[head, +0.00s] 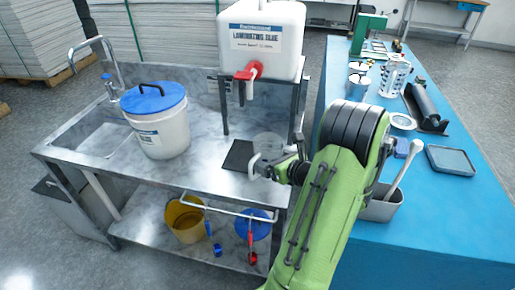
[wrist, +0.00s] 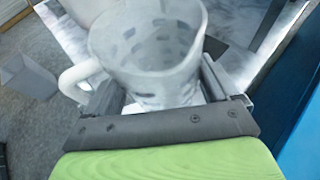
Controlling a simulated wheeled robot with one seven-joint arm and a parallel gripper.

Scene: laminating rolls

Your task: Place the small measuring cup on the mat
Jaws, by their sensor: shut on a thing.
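The small measuring cup (wrist: 145,50) is a translucent cup with a side handle and dark marks. My gripper (wrist: 155,95) is shut on it in the wrist view, with a finger on each side. In the head view the cup (head: 268,146) shows pale and partly hidden by my gripper (head: 272,160), at the right end of the steel bench. The dark mat (head: 237,156) lies flat on the bench, just left of the cup. I cannot tell whether the cup's base touches the bench or mat.
A white glue tank (head: 262,35) with a red tap stands on a frame behind the mat. A white bucket with a blue lid (head: 158,125) stands to the left. A blue table (head: 440,215) with a grey bin and tools is at right.

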